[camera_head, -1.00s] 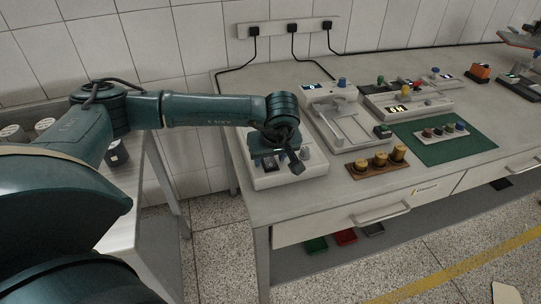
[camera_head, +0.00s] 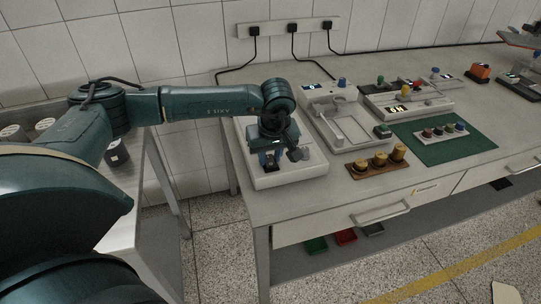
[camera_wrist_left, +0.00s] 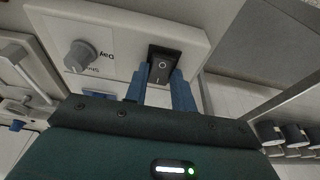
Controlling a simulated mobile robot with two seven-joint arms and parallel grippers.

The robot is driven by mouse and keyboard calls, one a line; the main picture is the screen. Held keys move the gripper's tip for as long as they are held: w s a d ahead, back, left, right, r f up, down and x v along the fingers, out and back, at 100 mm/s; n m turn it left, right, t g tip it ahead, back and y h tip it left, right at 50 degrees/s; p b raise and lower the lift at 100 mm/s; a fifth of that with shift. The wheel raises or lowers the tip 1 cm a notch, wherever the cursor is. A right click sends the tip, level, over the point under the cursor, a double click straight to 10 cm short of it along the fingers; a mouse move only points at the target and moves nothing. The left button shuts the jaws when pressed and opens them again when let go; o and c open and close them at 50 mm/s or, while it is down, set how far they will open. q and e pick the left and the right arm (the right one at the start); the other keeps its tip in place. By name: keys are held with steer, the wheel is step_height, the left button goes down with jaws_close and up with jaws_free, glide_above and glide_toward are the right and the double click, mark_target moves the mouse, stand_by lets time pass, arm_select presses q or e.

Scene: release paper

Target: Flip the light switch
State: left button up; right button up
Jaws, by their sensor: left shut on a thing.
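The light switch, a black rocker marked with O and I (camera_wrist_left: 162,66), is set in a pale panel box (camera_wrist_left: 125,27). In the head view this box (camera_head: 290,177) lies at the near left corner of the bench. My left gripper (camera_head: 270,163) points down over the box. In the wrist view its two blue fingers (camera_wrist_left: 160,75) stand on either side of the rocker, shut on it. The fingers and wrist hide most of the switch in the head view. My right gripper is not in view.
A grey knob (camera_wrist_left: 82,56) stands on the same box. To the right are a grey slide device (camera_head: 345,122), a wooden block with several brown knobs (camera_head: 378,163) and a green mat (camera_head: 470,150). A power strip (camera_head: 290,28) with cables is on the tiled wall.

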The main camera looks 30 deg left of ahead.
mark_target(269, 160)
arm_select(q)
steer(key=shift+w+a+g+h, duration=0.15)
steer(key=shift+g+h, duration=0.35)
steer(key=shift+h, duration=0.1)
steer(key=shift+w+a+g+h, duration=0.1)
steer(key=shift+g+h, duration=0.4)
steer(key=shift+h, duration=0.1)
steer(key=o, duration=1)
steer(key=shift+r, duration=0.1)
step_height(269, 160, up, 13)
steer(key=shift+b, duration=0.85)
